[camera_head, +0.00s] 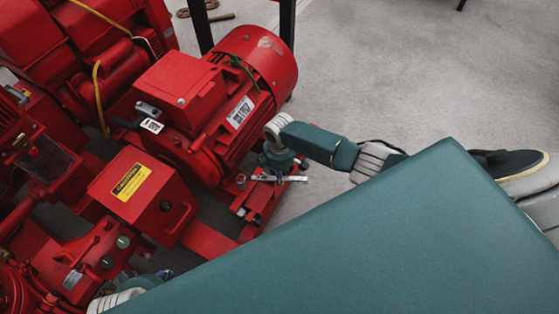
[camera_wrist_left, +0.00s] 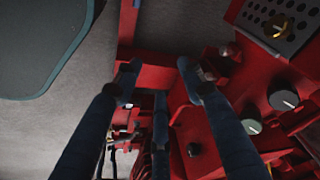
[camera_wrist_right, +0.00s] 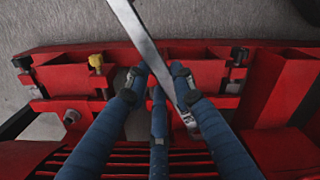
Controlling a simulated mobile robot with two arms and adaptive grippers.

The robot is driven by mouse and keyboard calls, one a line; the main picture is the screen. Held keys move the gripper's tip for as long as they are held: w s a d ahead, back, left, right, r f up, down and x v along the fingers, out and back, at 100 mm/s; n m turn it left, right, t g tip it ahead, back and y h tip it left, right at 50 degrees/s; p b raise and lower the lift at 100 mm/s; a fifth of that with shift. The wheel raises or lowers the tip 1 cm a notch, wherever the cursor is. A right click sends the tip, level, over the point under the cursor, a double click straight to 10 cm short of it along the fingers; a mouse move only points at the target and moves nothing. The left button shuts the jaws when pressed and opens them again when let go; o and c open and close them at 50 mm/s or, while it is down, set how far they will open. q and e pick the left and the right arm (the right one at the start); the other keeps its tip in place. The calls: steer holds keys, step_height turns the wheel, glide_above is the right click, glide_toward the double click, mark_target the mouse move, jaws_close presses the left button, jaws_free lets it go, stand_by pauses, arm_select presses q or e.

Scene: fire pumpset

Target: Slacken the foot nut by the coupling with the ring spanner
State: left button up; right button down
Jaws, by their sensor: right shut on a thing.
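My right gripper (camera_head: 280,160) is shut on the silver ring spanner (camera_head: 284,178), beside the red motor's base. The spanner also shows in the right wrist view (camera_wrist_right: 145,45), slanting between the fingers (camera_wrist_right: 158,85); its upper end runs out of that frame. In the head view the spanner's left end is close to a silver foot nut (camera_head: 241,179) on the red base; I cannot tell whether they touch. My left gripper (camera_wrist_left: 160,80) has its fingers spread and empty in the left wrist view, above red framework. In the head view it is mostly hidden at the bottom left.
The red motor (camera_head: 225,100) stands behind the spanner. A red box with a yellow label (camera_head: 143,190) and a panel with knobs (camera_head: 90,260) are to the left. A yellow-headed fitting (camera_wrist_right: 96,61) shows on the base. Grey floor (camera_head: 400,70) is clear to the right.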

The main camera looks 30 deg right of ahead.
arm_select(q)
steer(key=shift+f+p, duration=0.3)
steer(key=shift+f, duration=0.85)
arm_select(e)
steer(key=shift+r, duration=0.4)
